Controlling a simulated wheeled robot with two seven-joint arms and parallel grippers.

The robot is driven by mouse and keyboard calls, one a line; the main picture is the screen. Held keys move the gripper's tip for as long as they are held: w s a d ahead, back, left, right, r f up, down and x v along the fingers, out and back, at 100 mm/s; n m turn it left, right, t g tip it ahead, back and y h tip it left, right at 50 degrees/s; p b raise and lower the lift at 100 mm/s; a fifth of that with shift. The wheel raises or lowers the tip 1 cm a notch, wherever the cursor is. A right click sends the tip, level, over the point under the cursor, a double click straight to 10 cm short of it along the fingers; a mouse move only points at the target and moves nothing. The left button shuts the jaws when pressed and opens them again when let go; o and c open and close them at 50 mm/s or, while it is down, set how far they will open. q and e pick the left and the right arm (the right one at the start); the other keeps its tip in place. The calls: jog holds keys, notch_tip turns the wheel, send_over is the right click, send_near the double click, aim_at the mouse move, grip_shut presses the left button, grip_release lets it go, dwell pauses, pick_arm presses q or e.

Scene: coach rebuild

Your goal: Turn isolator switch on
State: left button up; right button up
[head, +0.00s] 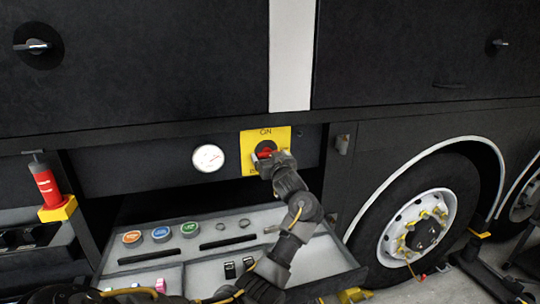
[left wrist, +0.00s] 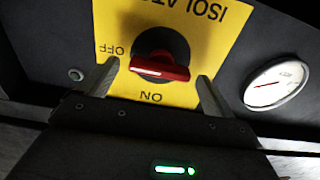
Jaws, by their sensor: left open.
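The isolator switch is a red handle (left wrist: 160,68) on a black round base, on a yellow plate (left wrist: 112,35). The wrist view shows the plate upside down, with OFF at the left and ON at the bottom. The handle lies nearly level across the dial, in line with the OFF side. In the head view, the yellow plate (head: 249,141) has ON at its top and the red handle (head: 265,149) is partly covered. My left gripper (head: 272,160) is at the plate's lower edge. In the wrist view its open fingers (left wrist: 158,76) flank the handle, apparently without gripping it. My right gripper is not in view.
A round white gauge (head: 208,158) sits left of the plate. Below is an open grey tray (head: 325,258) with coloured round pieces and slots. A red cylinder (head: 46,188) stands at the left. A coach wheel (head: 418,228) is at the right.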

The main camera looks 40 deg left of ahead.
pick_arm(q)
jog(key=shift+w+a, duration=0.15)
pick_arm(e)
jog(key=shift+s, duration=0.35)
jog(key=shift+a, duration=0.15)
pick_arm(q)
jog(key=c, duration=1)
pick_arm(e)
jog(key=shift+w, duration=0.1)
